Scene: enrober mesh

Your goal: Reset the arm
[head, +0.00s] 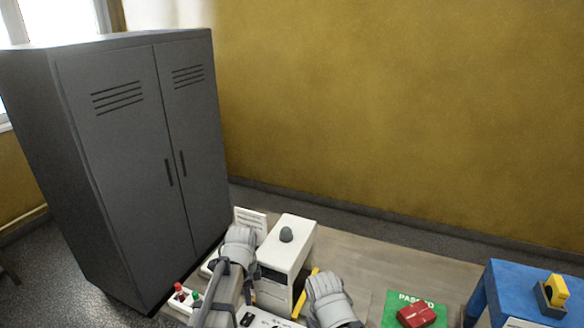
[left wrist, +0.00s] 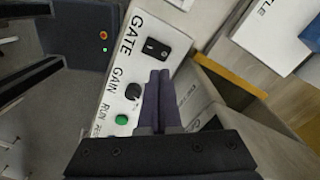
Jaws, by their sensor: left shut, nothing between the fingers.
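My left gripper (left wrist: 159,78) is shut and empty, its dark fingers together over a white control panel (left wrist: 122,85) in the left wrist view. The panel carries a black GATE switch (left wrist: 155,48), a dark GAIN knob (left wrist: 133,91) and a green RUN button (left wrist: 121,119). I cannot tell whether the fingertips touch it. In the head view my left arm (head: 238,250) comes in at lower left, beside a white box-shaped machine (head: 294,238) with a grey knob on top. My right arm (head: 330,300) shows at the bottom edge; its fingers do not show.
A tall grey cabinet (head: 130,150) stands at left. Red and green buttons sit on a small box (head: 185,297). A red block (head: 416,314) lies on a green mat (head: 392,312). Bare tabletop (head: 380,265) lies between.

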